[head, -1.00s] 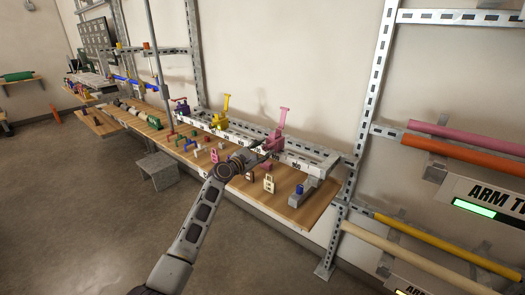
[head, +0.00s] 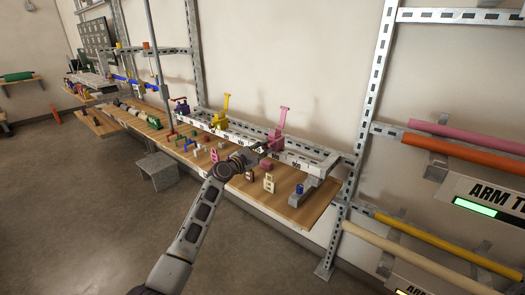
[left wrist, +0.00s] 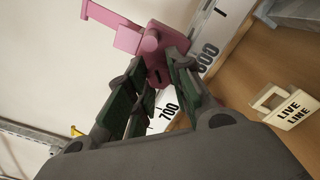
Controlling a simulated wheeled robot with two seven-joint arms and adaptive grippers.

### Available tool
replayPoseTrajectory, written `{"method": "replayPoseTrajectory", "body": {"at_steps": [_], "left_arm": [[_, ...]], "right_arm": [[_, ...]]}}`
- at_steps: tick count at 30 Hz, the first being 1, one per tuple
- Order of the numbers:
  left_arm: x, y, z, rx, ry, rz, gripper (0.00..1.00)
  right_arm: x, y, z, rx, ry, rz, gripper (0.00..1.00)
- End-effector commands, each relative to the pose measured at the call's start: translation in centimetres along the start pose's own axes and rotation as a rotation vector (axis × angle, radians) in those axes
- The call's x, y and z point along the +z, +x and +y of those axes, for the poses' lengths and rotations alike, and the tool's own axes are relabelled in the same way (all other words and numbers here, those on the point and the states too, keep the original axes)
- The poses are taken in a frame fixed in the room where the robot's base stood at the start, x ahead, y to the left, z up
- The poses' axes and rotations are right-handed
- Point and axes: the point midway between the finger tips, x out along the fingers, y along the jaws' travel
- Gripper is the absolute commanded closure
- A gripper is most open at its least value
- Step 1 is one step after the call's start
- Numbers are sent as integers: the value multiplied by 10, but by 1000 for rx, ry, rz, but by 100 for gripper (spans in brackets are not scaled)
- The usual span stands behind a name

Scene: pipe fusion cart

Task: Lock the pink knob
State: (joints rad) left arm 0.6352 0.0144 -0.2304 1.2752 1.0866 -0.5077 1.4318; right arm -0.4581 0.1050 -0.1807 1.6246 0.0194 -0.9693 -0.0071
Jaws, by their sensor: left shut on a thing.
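The pink clamp (head: 283,120) stands upright on the white ruled rail with its lever raised, near the rail's right part. My left gripper (head: 262,146) reaches the clamp's lower body from the front left. In the left wrist view, the green-padded fingers (left wrist: 158,88) are shut on the lower part of the pink knob's body; the exact contact is partly hidden by the fingers. My right gripper is in neither view.
A yellow clamp (head: 224,112) and a purple clamp (head: 181,106) stand farther left on the rail. Small blocks and tags, including a cream "LIVE LINE" tag (left wrist: 287,107), stand on the wooden bench (head: 310,207). A metal rack post (head: 366,110) rises at right.

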Motion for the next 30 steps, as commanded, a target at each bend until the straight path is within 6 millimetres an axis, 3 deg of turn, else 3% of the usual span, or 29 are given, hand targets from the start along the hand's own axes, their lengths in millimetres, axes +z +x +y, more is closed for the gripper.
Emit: {"method": "replayPoseTrajectory", "body": {"at_steps": [16,30], "left_arm": [[-2,0,-1,-1,368,2,100],[-2,0,0,-2,449,2,100]], "right_arm": [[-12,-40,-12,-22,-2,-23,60],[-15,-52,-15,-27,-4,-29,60]]}}
